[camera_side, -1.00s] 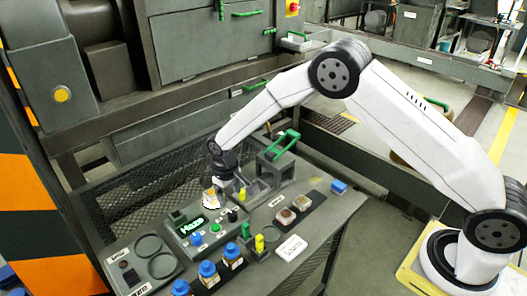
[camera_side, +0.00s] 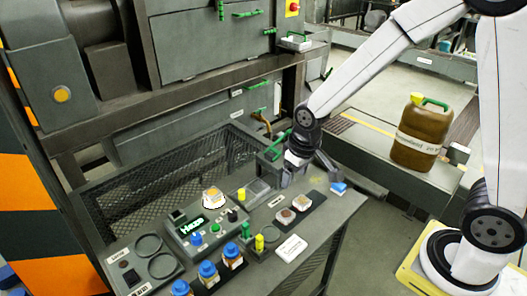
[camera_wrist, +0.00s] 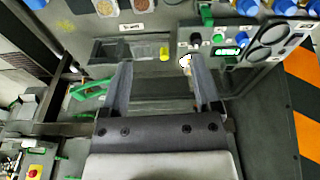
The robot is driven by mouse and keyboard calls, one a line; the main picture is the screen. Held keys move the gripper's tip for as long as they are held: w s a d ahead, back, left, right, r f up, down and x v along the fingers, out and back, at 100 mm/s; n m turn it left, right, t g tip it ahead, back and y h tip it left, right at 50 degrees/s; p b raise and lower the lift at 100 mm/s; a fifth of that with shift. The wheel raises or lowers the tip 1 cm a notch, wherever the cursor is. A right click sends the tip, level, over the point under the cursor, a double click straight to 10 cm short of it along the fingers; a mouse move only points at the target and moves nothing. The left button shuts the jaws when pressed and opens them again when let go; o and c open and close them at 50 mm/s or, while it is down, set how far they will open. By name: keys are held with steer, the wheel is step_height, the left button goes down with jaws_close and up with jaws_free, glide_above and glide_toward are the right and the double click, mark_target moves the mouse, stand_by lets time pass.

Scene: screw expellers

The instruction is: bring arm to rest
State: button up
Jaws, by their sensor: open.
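My gripper (camera_side: 308,178) hangs over the right back part of the bench (camera_side: 335,228), near the green handle (camera_side: 273,147). In the wrist view my gripper (camera_wrist: 162,68) has its two fingers spread wide, with nothing between them. A small white container with orange contents (camera_side: 213,197) stands on the analyser with the green "Haze" display (camera_side: 192,227), apart from my gripper. In the wrist view this container (camera_wrist: 185,61) is partly hidden by the right finger.
Several blue-capped bottles (camera_side: 208,273) stand along the bench front. Two sample dishes (camera_side: 293,208) sit on a dark strip near my gripper, with a blue item (camera_side: 338,187) beyond. A brown jug (camera_side: 420,137) stands behind at right. Machinery (camera_side: 205,40) borders the back.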

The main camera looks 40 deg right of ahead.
steer(key=s+d+r, duration=0.1)
steer(key=s+d, duration=0.1)
steer(key=s, duration=0.7)
steer(key=shift+d+m+t, duration=0.15)
steer(key=shift+m+t, duration=0.15)
steer(key=shift+t, duration=0.1)
steer(key=shift+w+r, duration=0.1)
